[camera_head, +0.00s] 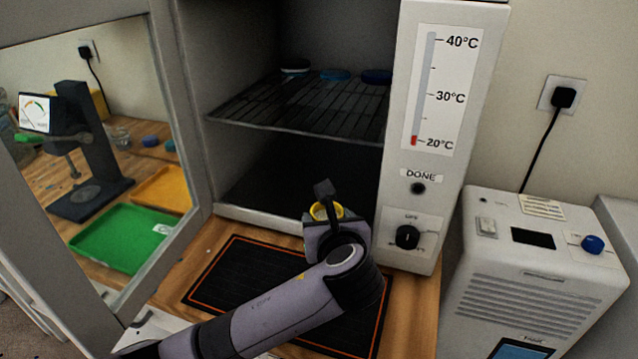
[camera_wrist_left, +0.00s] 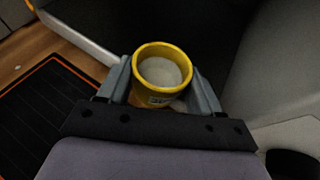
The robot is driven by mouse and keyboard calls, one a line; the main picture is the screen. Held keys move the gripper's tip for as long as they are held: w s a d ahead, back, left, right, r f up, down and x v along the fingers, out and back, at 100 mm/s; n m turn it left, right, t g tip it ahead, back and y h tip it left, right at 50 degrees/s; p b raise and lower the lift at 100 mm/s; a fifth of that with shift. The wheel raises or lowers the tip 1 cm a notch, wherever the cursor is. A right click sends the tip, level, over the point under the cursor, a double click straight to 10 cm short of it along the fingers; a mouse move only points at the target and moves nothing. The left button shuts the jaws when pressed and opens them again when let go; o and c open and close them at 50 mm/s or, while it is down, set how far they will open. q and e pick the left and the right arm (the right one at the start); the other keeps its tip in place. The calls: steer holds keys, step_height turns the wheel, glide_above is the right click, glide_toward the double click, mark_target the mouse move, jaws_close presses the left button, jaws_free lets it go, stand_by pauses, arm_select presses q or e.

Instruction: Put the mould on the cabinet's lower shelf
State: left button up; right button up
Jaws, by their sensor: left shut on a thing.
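The mould is a small yellow round cup with pale contents; in the left wrist view the mould (camera_wrist_left: 162,76) stands between the fingers of my left gripper (camera_wrist_left: 165,88), which is shut on it. In the head view the mould (camera_head: 322,211) is mostly hidden behind my left gripper (camera_head: 325,214), just in front of the cabinet opening. The cabinet (camera_head: 432,190) stands open. Its dark lower shelf area (camera_head: 285,180) looks empty where it shows. My right gripper is not in view.
A wire shelf (camera_head: 300,108) above the lower space holds several dark and blue round lids. The glass door (camera_head: 170,150) is swung open at the left. A black mat with an orange border (camera_head: 235,275) lies in front. A white machine (camera_head: 540,270) stands right of the cabinet.

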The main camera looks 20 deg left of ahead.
arm_select(q)
steer(key=w+a, duration=0.1)
steer(key=w, duration=0.2)
steer(key=w+a, duration=0.2)
steer(key=w, duration=0.1)
steer(key=w+a, duration=0.1)
steer(key=w, duration=0.3)
steer(key=shift+a, duration=0.3)
steer(key=shift+f, duration=0.1)
steer(key=shift+f, duration=0.1)
steer(key=shift+f, duration=0.15)
steer(key=o, duration=1.1)
steer(key=shift+r, duration=0.3)
steer(key=v, duration=1.2)
steer(key=shift+p, duration=0.3)
